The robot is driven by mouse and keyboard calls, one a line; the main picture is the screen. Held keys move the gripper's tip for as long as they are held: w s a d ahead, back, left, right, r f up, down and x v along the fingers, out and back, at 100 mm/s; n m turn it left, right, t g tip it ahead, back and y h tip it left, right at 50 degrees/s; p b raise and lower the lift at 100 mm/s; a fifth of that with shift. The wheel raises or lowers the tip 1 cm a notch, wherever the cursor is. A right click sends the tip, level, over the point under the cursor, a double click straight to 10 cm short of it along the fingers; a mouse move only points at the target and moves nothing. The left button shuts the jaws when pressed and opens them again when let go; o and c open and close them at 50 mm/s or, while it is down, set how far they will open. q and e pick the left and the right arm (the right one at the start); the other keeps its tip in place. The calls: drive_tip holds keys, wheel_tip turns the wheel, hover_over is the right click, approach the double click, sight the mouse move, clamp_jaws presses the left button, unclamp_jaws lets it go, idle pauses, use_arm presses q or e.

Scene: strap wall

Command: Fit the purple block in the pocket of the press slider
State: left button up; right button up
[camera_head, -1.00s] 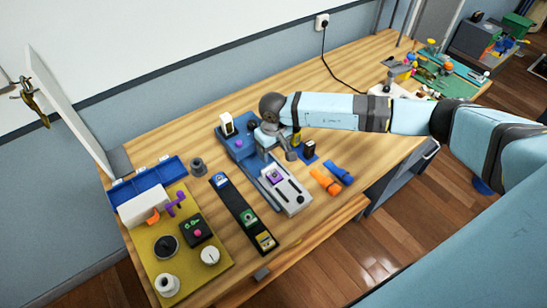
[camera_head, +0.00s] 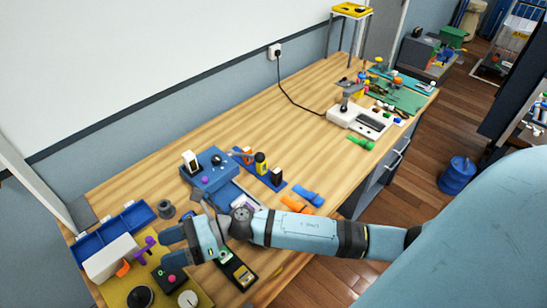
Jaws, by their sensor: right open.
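The blue press (camera_head: 213,173) stands on the bench with a purple round knob on its front and a dark knob on top. My right arm lies across the area in front of it and hides most of the slider and its pocket. The purple block does not show now; the arm or gripper covers the spot where it was seen on the pale slider. My right gripper (camera_head: 182,240) points left, above the dark strip and the olive mat, open, with nothing visible in it. My left gripper is out of view.
An olive mat (camera_head: 122,287) with knobs and a blue tray (camera_head: 112,232) lie at the left. Orange (camera_head: 296,204) and blue straps (camera_head: 308,194) lie right of the press. A white scale-like device (camera_head: 352,117) stands farther back.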

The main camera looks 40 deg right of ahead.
drive_tip(key=s+d+f+m+t+h, duration=0.1)
drive_tip(key=d+f+m+t+h, duration=0.35)
drive_tip(key=m, duration=0.95)
drive_tip(key=d+f+m+t+h, duration=0.2)
drive_tip(key=d+m+t+h, duration=0.4)
drive_tip(key=m, duration=0.8)
drive_tip(key=s+d+f+m+g+h, duration=0.4)
drive_tip(key=s+d+f+m, duration=0.3)
drive_tip(key=s+f+m, duration=0.4)
drive_tip(key=s+m+h, duration=0.1)
drive_tip(key=m, duration=0.5)
drive_tip(key=shift+f, duration=0.15)
